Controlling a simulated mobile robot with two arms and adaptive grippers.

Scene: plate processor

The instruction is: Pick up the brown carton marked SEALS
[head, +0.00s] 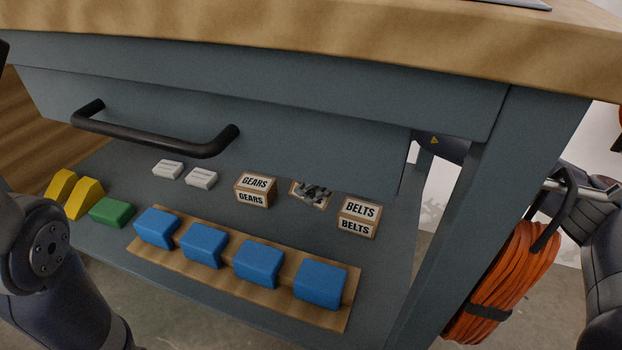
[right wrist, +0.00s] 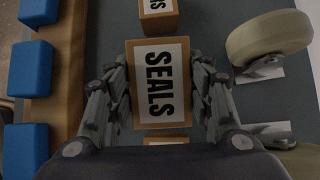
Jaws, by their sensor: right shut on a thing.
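The brown carton marked SEALS (right wrist: 160,84) shows in the right wrist view with its white label up, between the two fingers of my right gripper (right wrist: 160,100). The gripper is shut on its sides. In the head view the same carton (head: 297,190) stands between the GEARS carton and the BELTS carton, mostly covered by the grey fingers of my right gripper (head: 315,190). I cannot tell whether it is clear of the shelf. My left gripper is not in view; only part of my left arm shows at the left.
The GEARS carton (head: 255,190) and BELTS carton (head: 358,217) stand close on either side. Several blue blocks (head: 203,245) sit on a wooden strip in front. The drawer handle (head: 155,140) and tabletop (head: 330,40) overhang the shelf. A caster wheel (right wrist: 268,40) lies close by.

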